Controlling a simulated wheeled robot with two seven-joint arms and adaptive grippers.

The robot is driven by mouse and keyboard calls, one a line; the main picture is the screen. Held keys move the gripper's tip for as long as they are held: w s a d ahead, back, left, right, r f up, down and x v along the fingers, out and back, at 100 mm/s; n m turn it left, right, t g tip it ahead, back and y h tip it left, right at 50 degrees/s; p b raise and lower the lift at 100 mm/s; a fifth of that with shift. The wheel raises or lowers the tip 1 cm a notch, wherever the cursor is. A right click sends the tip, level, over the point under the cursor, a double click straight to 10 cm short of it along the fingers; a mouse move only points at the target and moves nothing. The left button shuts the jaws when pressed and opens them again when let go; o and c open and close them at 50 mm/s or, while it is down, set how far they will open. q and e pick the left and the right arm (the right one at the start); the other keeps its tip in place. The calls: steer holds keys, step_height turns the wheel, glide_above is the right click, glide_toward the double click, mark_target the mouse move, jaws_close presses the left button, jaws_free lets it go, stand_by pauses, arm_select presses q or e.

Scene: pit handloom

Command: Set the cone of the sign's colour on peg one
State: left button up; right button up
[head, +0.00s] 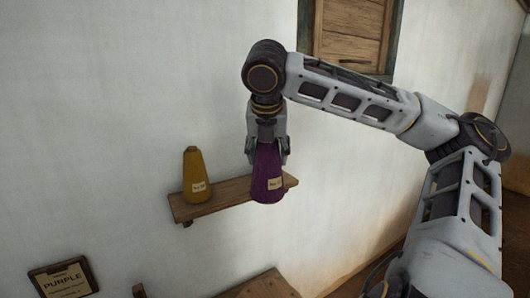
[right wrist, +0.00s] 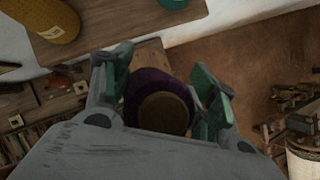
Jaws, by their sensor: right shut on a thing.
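A purple cone (head: 267,180) with a small label hangs upright in my right gripper (head: 268,150). The gripper is shut on its upper part, in front of the wooden wall shelf (head: 235,198). In the right wrist view the cone (right wrist: 160,105) sits between the two fingers (right wrist: 162,95). A yellow cone (head: 197,178) with a label stands on the left part of the shelf; it also shows in the right wrist view (right wrist: 42,15). The sign (head: 64,281) at lower left reads PURPLE. I cannot make out peg one. My left gripper is out of view.
A wooden surface (head: 262,287) shows at the bottom, below the shelf. A wooden shutter (head: 350,35) is set in the white wall behind my right arm. The right wrist view shows a pale basket-like container (right wrist: 304,160) at lower right and brown floor.

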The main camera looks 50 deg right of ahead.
steer(key=shift+w, duration=0.15)
steer(key=w+d+p, duration=0.1)
steer(key=w+d, duration=0.1)
steer(key=w, duration=0.4)
steer(key=shift+p, duration=0.3)
stand_by(0.5)
steer(key=shift+s, duration=0.1)
stand_by(0.5)
steer(key=w+d+f+p, duration=0.1)
steer(key=w+d+p, duration=0.2)
steer(key=w, duration=0.9)
steer(key=shift+d+f, duration=0.35)
steer(key=shift+d, duration=0.1)
stand_by(3.1)
steer(key=shift+w+a, duration=0.1)
stand_by(0.3)
